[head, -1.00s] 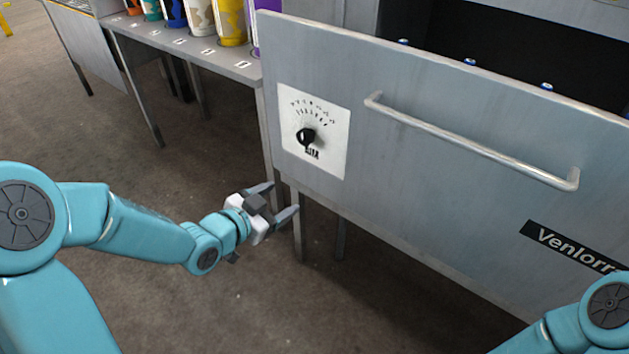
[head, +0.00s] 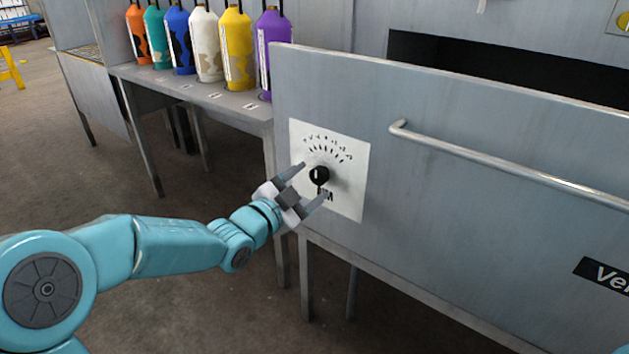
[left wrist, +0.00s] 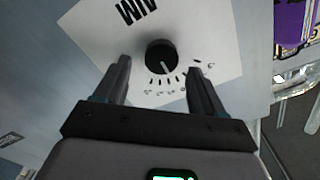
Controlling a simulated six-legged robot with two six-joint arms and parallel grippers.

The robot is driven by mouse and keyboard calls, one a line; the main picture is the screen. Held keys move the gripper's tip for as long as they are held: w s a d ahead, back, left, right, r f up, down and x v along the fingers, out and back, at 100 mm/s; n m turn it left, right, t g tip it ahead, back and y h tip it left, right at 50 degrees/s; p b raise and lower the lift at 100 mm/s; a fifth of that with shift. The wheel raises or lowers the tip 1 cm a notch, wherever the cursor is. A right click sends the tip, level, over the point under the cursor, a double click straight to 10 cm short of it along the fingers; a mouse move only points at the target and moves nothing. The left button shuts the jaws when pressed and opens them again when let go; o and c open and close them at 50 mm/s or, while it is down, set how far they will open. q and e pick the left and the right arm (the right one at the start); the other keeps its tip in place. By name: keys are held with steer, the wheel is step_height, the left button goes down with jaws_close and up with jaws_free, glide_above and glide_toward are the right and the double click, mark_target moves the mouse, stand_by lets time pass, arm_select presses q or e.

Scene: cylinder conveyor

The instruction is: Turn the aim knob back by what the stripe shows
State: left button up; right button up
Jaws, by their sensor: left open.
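The aim knob (head: 319,176) is a round black knob on a white dial plate (head: 352,190) with tick marks in an arc above it and dark lettering below. The plate is on the grey front panel. My left gripper (head: 315,182) is open, its two fingers on either side of the knob in the head view. In the left wrist view the knob (left wrist: 160,56) lies beyond and between the open fingertips (left wrist: 160,75), with a gap on both sides. I cannot tell whether the fingertips reach its depth. A pale pointer line shows on the knob. My right gripper is not in view.
A long metal handle (head: 500,165) crosses the panel right of the dial. Several coloured bottles, among them a purple one (head: 272,45) and a yellow one (head: 236,45), stand on a grey shelf (head: 180,88) at the upper left. Open floor lies below left.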

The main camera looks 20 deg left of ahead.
mark_target(316, 177)
arm_select(q)
steer(key=shift+x, duration=1.65)
steer(key=c, duration=1.1)
steer(key=shift+o, duration=0.2)
steer(key=shift+a+n, duration=0.1)
steer(key=shift+n, duration=1.5)
steer(key=o, duration=1.1)
steer(key=shift+c, duration=0.2)
steer(key=p+v, duration=0.1)
steer(key=v, duration=1.5)
steer(key=shift+p, duration=0.35)
steer(key=shift+s, duration=0.15)
